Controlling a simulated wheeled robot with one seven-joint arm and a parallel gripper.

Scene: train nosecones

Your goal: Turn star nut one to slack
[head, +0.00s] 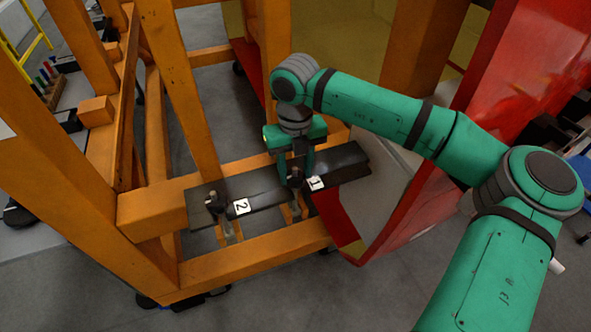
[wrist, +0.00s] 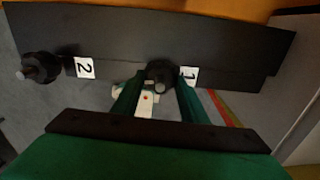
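Star nut one (wrist: 160,75) is a dark knob with a grey bolt end, beside the white label "1" (head: 316,183) on the black bar. My gripper (head: 297,170) reaches down at it. In the wrist view its two green fingers stand on either side of the nut, their tips very close to its sides. I cannot tell whether they press on it or stand just clear. In the head view the fingers partly hide the nut.
The black bar (head: 265,193) spans an orange frame (head: 240,248). Star nut two (head: 217,203) sits to the left by label "2" (head: 241,206). Orange posts rise behind and left. A red panel (head: 400,215) stands close on the right.

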